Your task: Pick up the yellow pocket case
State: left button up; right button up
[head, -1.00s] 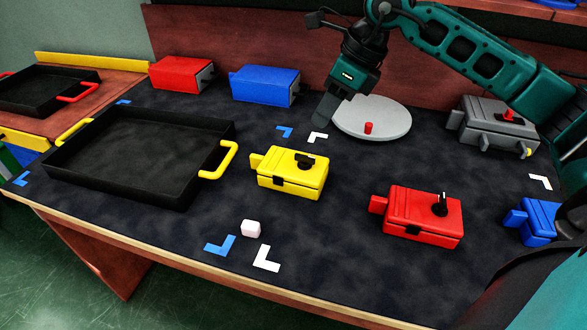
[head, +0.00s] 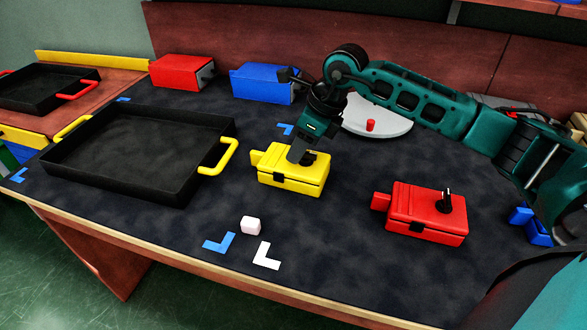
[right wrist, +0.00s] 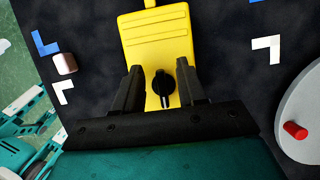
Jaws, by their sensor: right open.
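The yellow pocket case (head: 291,174) lies on the dark work surface near the middle of the head view, with a black knob on its top. My right gripper (head: 299,155) is right over the case's back part and hides some of its top. In the right wrist view the case (right wrist: 157,45) runs up from between the open fingers of the right gripper (right wrist: 160,80). The black knob (right wrist: 164,86) shows between the two fingers, and neither finger visibly grips it. Whether the fingers touch the case I cannot tell. My left gripper is not in view.
A red case (head: 425,212) lies to the right, and a blue one (head: 536,226) is partly hidden by my arm. A black tray (head: 130,190) with yellow handles lies left. A pale cube (head: 250,225) lies in front. A grey disc (head: 385,124) with a red peg stands behind.

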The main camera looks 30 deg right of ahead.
grip_shut()
dwell(0.3)
dwell(1.1)
